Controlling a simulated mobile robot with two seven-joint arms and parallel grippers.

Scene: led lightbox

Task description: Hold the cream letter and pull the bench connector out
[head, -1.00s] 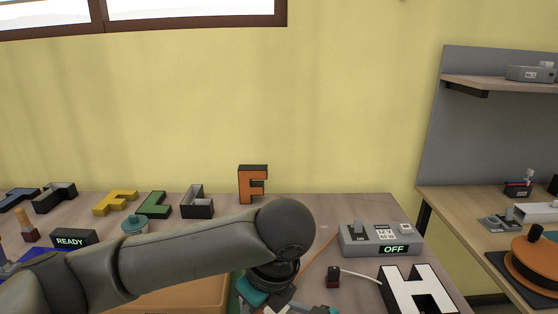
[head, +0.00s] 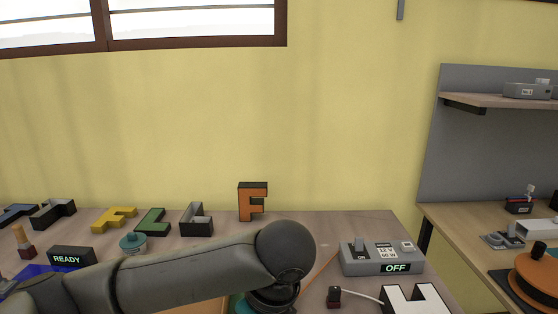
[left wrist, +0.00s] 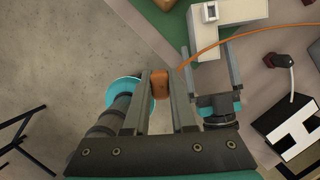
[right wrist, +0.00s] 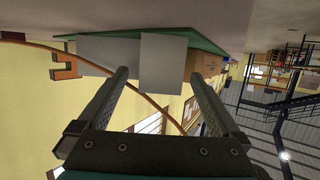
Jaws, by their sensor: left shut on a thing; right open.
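In the left wrist view my left gripper (left wrist: 161,76) is shut on a small orange-brown connector (left wrist: 160,87). An orange cable (left wrist: 240,32) begins close to its fingertips and runs right. A cream block-shaped letter (left wrist: 236,12) lies on a green mat beyond the grippers. My right gripper (right wrist: 158,76) is open, its fingers on either side of the cream letter's pale faces (right wrist: 162,62) in the right wrist view; I cannot tell whether they touch it. The orange cable also crosses that view. In the head view my left arm hides both gripper tips and the cream letter.
A white-faced H (head: 416,299) lies at the front right, with a dark plug (head: 334,297) on a white cable beside it. A grey supply box reading OFF (head: 382,260) stands behind. Several coloured letters, including an orange F (head: 252,202), line the back. A READY display (head: 70,257) is left.

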